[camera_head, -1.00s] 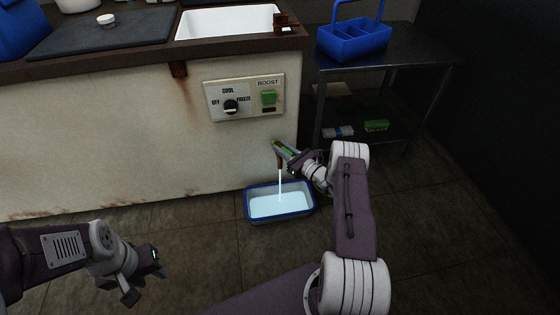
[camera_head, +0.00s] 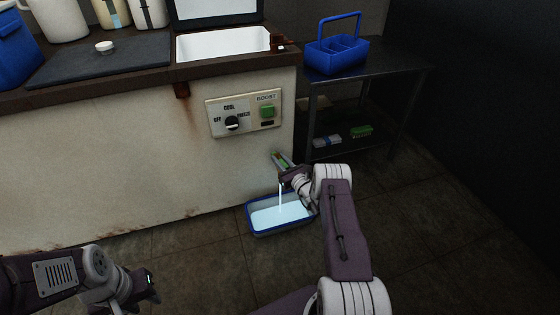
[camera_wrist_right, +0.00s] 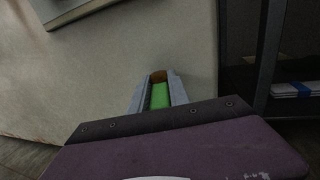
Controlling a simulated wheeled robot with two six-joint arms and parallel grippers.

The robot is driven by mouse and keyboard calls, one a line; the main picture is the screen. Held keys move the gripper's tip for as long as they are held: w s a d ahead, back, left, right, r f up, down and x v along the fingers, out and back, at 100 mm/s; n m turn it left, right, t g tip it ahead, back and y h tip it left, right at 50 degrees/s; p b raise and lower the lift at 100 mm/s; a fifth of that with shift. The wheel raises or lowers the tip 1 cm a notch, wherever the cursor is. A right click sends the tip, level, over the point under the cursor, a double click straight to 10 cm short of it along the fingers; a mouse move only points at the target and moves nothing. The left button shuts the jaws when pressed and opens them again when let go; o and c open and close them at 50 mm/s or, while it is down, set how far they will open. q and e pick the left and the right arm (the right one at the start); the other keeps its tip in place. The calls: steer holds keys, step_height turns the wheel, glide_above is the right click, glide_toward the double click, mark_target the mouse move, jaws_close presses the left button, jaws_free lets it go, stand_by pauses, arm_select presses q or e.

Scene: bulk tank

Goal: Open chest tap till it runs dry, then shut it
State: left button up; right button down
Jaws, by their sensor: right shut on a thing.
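The chest (camera_head: 120,165) is a pale, rust-stained cabinet with a tap low on its right side. The tap's green handle (camera_wrist_right: 159,95) lies between the fingers of my right gripper (camera_wrist_right: 158,92), which is shut on it. In the head view the right gripper (camera_head: 284,165) hides most of the tap. A stream of water (camera_head: 281,195) falls from the tap into a blue-rimmed tray (camera_head: 251,217) on the floor, which holds pale liquid. My left gripper (camera_head: 145,285) is at the lower left, away from the chest; its jaw opening is unclear.
A control panel (camera_head: 244,113) with a black knob (camera_head: 232,123) and green BOOST switch (camera_head: 267,111) is on the chest front. A steel shelf table (camera_head: 385,62) with a blue caddy (camera_head: 336,57) stands at right. Floor right of the tray is clear.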

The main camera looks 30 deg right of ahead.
mark_target(287, 168)
steer(key=c, duration=1.5)
jaws_free()
steer(key=shift+s+r+p, duration=0.1)
steer(key=shift+s+p, duration=0.1)
steer(key=shift+p, duration=0.1)
steer(key=s+p, duration=0.1)
steer(key=s, duration=0.1)
steer(key=s+p, duration=0.2)
steer(key=s, duration=0.1)
steer(key=s+d+p, duration=0.1)
steer(key=s+p, duration=0.1)
steer(key=s, duration=0.1)
steer(key=shift+s, duration=0.3)
